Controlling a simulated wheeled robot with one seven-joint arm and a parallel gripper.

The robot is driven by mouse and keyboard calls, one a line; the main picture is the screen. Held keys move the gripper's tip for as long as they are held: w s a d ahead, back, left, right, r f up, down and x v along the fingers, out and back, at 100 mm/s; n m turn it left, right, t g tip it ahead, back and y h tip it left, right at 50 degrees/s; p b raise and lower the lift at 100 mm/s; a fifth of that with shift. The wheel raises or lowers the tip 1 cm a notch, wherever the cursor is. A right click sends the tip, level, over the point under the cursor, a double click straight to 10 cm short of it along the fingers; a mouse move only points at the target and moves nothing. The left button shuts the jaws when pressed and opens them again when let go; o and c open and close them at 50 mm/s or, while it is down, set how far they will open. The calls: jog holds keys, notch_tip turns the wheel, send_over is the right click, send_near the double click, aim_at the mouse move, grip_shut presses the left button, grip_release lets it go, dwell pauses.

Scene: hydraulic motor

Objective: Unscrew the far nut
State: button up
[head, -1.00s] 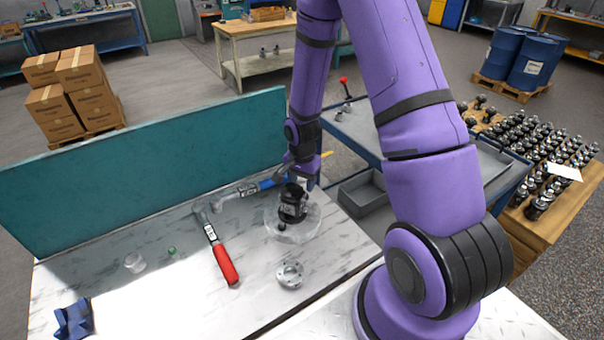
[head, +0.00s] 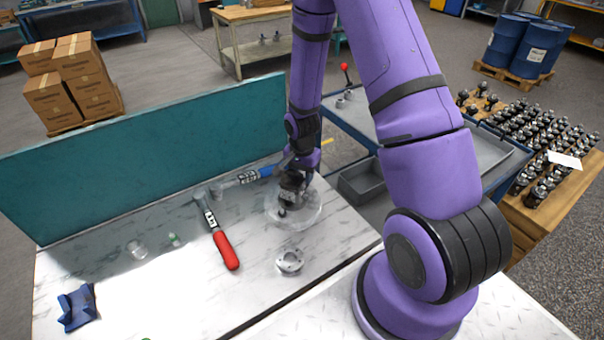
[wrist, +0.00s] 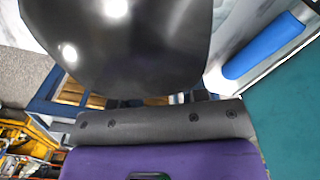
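In the head view, the hydraulic motor (head: 285,211), small, dark and grey, stands in a round clear dish (head: 314,215) on the marble-topped bench. My gripper (head: 295,178) is right over the motor, at or very near its top. The arm covers part of the motor. I cannot make out the nuts, nor whether my fingers are apart or closed on anything. In the wrist view, a large glossy dark rounded shape (wrist: 120,45) fills the upper middle and hides the fingertips; I cannot tell what it is.
A red-handled tool (head: 225,250) and a blue-handled tool (head: 245,178) lie left of the dish. A metal flange ring (head: 289,262) lies in front. A clear cup (head: 135,248) and a blue holder (head: 76,305) are farther left. A teal panel (head: 150,165) borders the back.

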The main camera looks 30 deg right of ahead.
grip_shut()
jog(key=n, duration=0.4)
grip_release()
jog(key=m, duration=0.4)
jog(key=shift+m, duration=0.4)
jog(key=m, duration=0.4)
jog(key=shift+r, duration=0.1)
